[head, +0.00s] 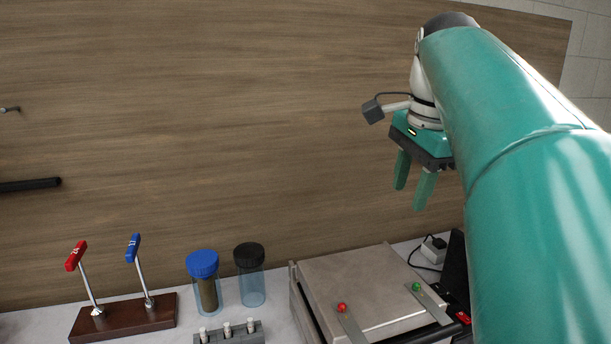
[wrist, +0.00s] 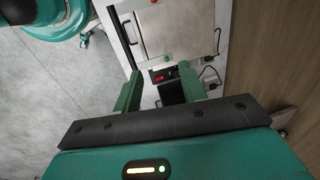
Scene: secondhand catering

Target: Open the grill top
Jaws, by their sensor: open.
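The grill (head: 368,284) sits on the white counter at the bottom right of the head view, its flat metal top down. The top has a red knob and a green knob on metal strips, and a dark bar shows along its front edge. The grill's top also shows in the wrist view (wrist: 165,30). My gripper (head: 408,196) is open and empty, pointing down, well above and apart from the grill. In the wrist view its two green fingers (wrist: 163,90) are spread apart. My arm hides the grill's right side in the head view.
A wooden base (head: 125,318) with red and blue levers stands at the left. A blue-lidded jar (head: 204,265), a black-lidded jar (head: 250,258) and a grey rack (head: 228,333) stand left of the grill. A socket block (head: 434,250) with a cable lies behind it. A wooden wall closes the back.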

